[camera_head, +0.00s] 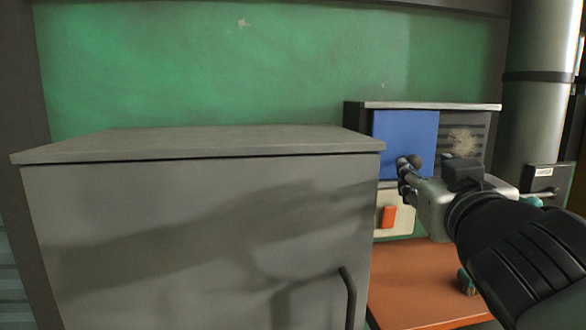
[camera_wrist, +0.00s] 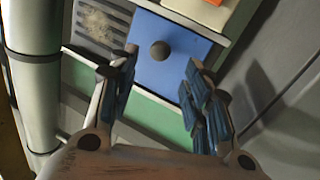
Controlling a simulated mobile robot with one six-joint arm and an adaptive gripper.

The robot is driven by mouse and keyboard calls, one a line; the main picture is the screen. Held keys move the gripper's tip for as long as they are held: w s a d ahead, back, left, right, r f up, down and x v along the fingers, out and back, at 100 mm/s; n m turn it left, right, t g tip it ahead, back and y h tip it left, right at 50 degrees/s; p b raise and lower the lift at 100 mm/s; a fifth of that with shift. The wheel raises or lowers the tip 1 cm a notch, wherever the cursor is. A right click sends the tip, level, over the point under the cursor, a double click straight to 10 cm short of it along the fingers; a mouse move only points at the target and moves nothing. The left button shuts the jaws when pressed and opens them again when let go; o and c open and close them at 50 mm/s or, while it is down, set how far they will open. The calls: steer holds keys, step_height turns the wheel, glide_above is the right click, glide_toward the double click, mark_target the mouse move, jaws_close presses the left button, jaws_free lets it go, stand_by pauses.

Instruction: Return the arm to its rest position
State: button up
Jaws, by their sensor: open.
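My gripper (camera_head: 408,178) is at the right in the head view, at the end of my dark arm coming in from the lower right. In the wrist view my gripper (camera_wrist: 160,82) has its two fingers spread apart, with nothing between them. Beyond the fingers is a blue panel (camera_head: 396,138) with a round dark knob; the panel also shows in the wrist view (camera_wrist: 180,62). The knob (camera_wrist: 160,51) appears between and just past the fingertips. In the head view the knob (camera_head: 415,162) is close to the fingertips; I cannot tell whether they touch.
A large grey cabinet (camera_head: 200,235) with a bar handle (camera_head: 349,298) fills the left and middle. A grey unit (camera_head: 430,105) holds the blue panel and a vent (camera_head: 465,140). Below are an orange switch (camera_head: 388,217) and an orange surface (camera_head: 420,280). A thick pipe (camera_head: 535,100) stands right.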

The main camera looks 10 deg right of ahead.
steer(key=s+a+f+g+y, duration=0.2)
steer(key=s+a+f+g, duration=0.25)
steer(key=f, duration=0.55)
steer(key=s+a+f+n+g+y, duration=0.1)
steer(key=s+a+f+g, duration=0.2)
steer(key=s+f, duration=0.45)
steer(key=s+a+f+g+y, duration=0.2)
steer(key=s+a+f+g, duration=0.2)
steer(key=f, duration=0.8)
step_height(320, 180, down, 28)
steer(key=s+g+b, duration=0.1)
steer(key=s+b, duration=0.1)
steer(key=b, duration=2.3)
steer(key=shift+s, duration=0.3)
